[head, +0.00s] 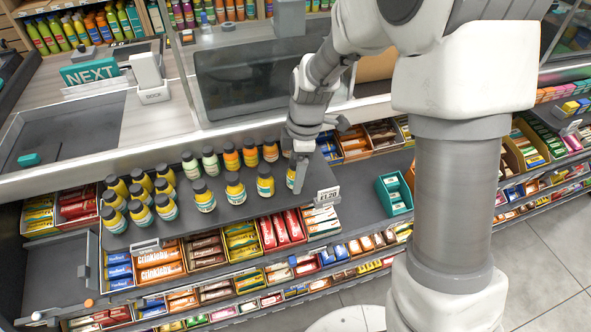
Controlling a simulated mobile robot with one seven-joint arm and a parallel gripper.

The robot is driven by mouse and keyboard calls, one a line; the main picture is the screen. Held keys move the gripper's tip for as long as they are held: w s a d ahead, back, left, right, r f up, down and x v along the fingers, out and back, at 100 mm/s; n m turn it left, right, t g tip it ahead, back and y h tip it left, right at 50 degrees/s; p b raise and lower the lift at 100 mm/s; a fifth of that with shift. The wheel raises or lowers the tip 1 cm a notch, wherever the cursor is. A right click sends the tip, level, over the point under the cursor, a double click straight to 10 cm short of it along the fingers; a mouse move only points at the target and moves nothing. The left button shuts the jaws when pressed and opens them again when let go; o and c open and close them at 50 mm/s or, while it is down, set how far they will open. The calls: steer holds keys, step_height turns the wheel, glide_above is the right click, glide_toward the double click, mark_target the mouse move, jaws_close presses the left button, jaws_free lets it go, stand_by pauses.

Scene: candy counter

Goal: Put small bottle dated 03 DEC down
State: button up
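Several small bottles with dark caps stand on the dark upper shelf (172,232), in a left cluster (140,212) and in two rows to its right. The back row holds green and orange bottles (231,157); the front row has yellow bottles with pale or teal labels (235,189). No date is readable, so I cannot tell which bottle is dated 03 DEC. My gripper (318,155) is at the right end of these rows, pointing down. One finger partly hides a yellow bottle (291,176) at the front row's end. I cannot tell whether the gripper holds it.
A price tag reading £1.20 (327,196) stands at the shelf edge near my gripper. A teal box (394,194) sits farther right, with bare shelf (358,185) before it. Candy boxes (160,260) fill the lower shelf. The counter (155,120) rises behind.

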steer(key=r, duration=0.3)
steer(key=d+r+p, duration=0.1)
steer(key=r, duration=0.3)
steer(key=r+p, duration=0.1)
steer(key=r, duration=0.3)
steer(key=shift+w+d, duration=0.1)
steer(key=shift+d, duration=0.05)
steer(key=s+d+r+m+t, duration=0.2)
steer(key=s+d+r+m, duration=0.1)
steer(key=s+m, duration=0.3)
steer(key=s+d+r+m+t+h, duration=0.1)
steer(key=s+d+r+m+t, duration=0.1)
steer(key=s+d+r+m, duration=0.2)
steer(key=s+d+r+m+t, duration=0.1)
steer(key=s+d+r+m, duration=0.3)
steer(key=s+m, duration=0.5)
steer(key=shift+r+t, duration=0.2)
steer(key=shift+t, duration=0.2)
steer(key=shift+d, duration=0.1)
step_height(320, 180, up, 7)
steer(key=p, duration=0.7)
steer(key=shift+f, duration=0.15)
steer(key=shift+w, duration=0.1)
